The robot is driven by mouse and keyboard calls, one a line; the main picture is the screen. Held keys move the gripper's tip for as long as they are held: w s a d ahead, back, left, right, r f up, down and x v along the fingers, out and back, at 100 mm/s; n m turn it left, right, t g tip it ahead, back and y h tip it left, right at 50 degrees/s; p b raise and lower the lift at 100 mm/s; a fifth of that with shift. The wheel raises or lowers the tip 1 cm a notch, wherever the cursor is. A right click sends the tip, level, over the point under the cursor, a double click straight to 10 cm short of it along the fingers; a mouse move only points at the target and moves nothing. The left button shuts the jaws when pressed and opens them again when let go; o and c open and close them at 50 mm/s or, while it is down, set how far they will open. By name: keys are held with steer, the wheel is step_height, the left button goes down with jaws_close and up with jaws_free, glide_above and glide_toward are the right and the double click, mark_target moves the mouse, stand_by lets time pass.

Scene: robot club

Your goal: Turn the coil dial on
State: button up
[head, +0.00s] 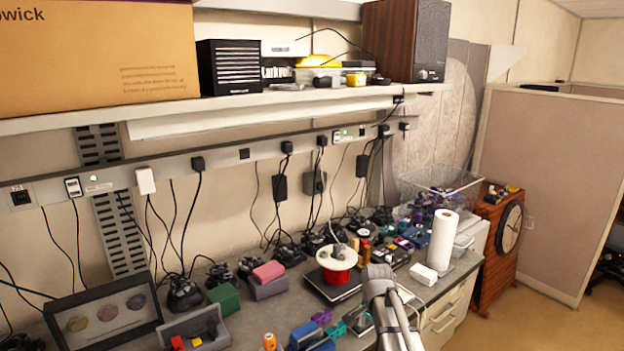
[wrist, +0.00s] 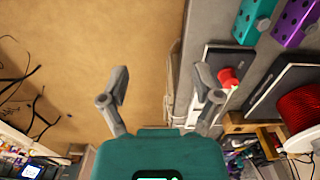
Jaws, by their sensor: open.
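A small red dial (wrist: 228,77) sits on a dark plate (wrist: 214,58) on the bench, seen in the wrist view. I take it to be the coil dial; I cannot tell its setting. A red coil (wrist: 302,112) stands at the right of the wrist view. In the head view the red coil (head: 337,276) has a white disc on top and rests on a dark base. My gripper (wrist: 160,92) is open and empty, fingers wide apart. The dial appears just right of its right finger, and I cannot tell the gap in depth. My arm shows at the bottom of the head view.
Teal (wrist: 250,18) and purple (wrist: 295,22) perforated blocks lie near the dial's plate. A paper towel roll (head: 442,240) stands right of the coil. A framed case (head: 105,312) and grey bin (head: 195,328) crowd the bench's left. Brown floor (head: 530,315) is open at the right.

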steer(key=s+f+n+b, duration=0.4)
steer(key=s+n, duration=0.1)
steer(key=s, duration=0.2)
steer(key=s+f+n+b, duration=0.5)
steer(key=s, duration=0.3)
steer(key=shift+f, duration=0.1)
stand_by(1.9)
